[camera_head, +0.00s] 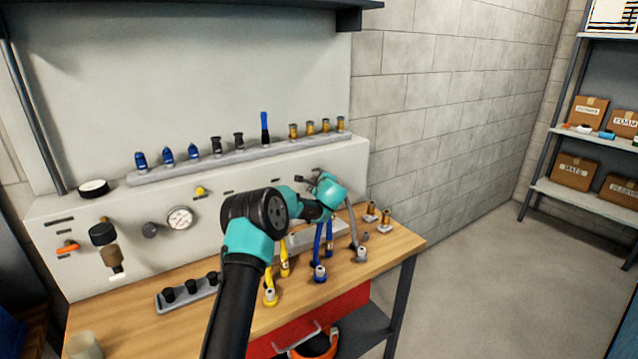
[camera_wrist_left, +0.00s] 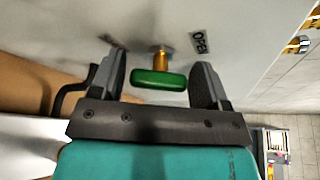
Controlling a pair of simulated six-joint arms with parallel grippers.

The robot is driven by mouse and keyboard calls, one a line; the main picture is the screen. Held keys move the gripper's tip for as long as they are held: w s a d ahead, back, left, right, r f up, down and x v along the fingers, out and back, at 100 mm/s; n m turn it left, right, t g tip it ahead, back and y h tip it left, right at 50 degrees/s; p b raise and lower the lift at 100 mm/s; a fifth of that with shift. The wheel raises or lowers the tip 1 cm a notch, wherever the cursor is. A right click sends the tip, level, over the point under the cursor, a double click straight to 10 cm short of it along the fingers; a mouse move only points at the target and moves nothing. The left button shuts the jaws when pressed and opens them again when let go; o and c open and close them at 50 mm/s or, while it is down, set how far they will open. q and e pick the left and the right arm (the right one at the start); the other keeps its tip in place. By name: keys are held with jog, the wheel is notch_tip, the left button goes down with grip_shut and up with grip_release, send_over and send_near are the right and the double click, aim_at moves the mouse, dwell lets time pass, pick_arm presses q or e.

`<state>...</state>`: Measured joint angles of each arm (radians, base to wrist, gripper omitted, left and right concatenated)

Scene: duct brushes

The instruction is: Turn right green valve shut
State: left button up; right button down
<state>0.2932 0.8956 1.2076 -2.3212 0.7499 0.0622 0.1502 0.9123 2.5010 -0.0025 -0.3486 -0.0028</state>
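The green valve handle (camera_wrist_left: 160,79) shows in the left wrist view as a rounded bar on a brass stem (camera_wrist_left: 161,57) coming out of the pale panel. It lies crosswise between the fingers of my left gripper (camera_wrist_left: 158,82), with a visible gap on each side. The gripper is open and empty. In the head view my left gripper (camera_head: 308,177) is at the right part of the panel, and I cannot make out the green valve there. My right gripper is in neither view.
An OPEN label (camera_wrist_left: 199,42) is beside the valve. Hoses with yellow (camera_head: 284,262) and blue (camera_head: 318,250) bodies stand on the wooden bench (camera_head: 190,325) below. A grey rail (camera_head: 205,160) with several fittings runs above the panel. A gauge (camera_head: 180,218) is further left.

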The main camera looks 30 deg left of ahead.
pick_arm(q)
jog(key=c, duration=0.6)
jog(key=shift+c, duration=0.2)
jog(key=shift+m, duration=0.3)
jog(key=m+g, duration=0.2)
jog(key=m, duration=0.1)
jog(key=shift+w+d+g+y, duration=0.1)
jog(key=shift+d+g+y, duration=0.05)
jog(key=shift+g+y, duration=0.15)
jog(key=m+g, duration=0.2)
jog(key=m, duration=0.2)
jog(key=shift+w+r+y, duration=0.1)
jog(key=shift+y, duration=0.3)
jog(key=o, duration=0.9)
